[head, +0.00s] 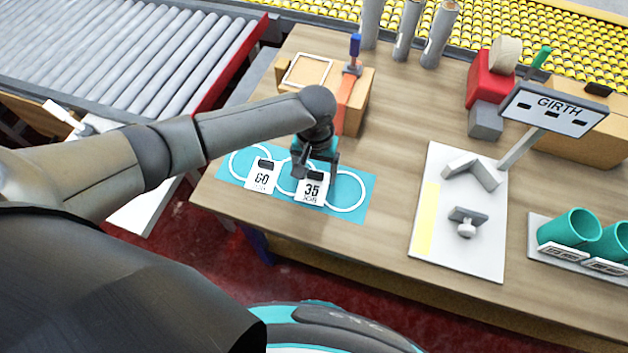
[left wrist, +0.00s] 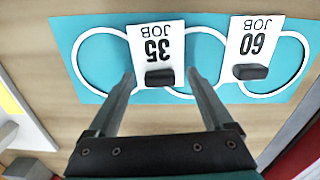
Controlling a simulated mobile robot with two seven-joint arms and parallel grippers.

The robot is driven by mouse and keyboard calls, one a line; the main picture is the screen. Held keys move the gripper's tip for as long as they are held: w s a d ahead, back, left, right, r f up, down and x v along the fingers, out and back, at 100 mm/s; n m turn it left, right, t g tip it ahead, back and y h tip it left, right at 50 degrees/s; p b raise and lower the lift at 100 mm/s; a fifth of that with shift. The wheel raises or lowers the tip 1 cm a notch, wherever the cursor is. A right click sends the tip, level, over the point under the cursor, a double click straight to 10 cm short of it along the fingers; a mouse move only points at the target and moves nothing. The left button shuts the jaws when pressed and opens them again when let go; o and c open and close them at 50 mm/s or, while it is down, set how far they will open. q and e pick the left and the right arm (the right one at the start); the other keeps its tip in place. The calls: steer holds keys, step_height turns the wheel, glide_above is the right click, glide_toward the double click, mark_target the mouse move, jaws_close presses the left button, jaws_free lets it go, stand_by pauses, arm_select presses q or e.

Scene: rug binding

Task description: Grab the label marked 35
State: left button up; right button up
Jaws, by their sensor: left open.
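The label marked 35 (head: 311,190) is a white card with a dark block on it, lying on a teal mat (head: 362,183) with white rings. In the left wrist view the label 35 (left wrist: 152,45) appears upside down, with its dark block (left wrist: 160,77) toward me. My left gripper (head: 316,172) is over the mat at the label. In the left wrist view the open left gripper (left wrist: 160,78) has a finger on either side of the block, with gaps; I cannot tell its exact height. The label marked 60 (head: 262,178) lies to the left on the mat. My right gripper is not in view.
A white board with a GIRTH sign (head: 556,108) stands on the wooden table (head: 390,150) to the right. Teal cups (head: 570,228) sit at the right edge. A cardboard box (head: 352,100) stands behind the mat. A roller conveyor (head: 150,50) lies at the back left.

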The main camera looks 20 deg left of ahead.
arm_select(q)
jaws_close()
stand_by(0.5)
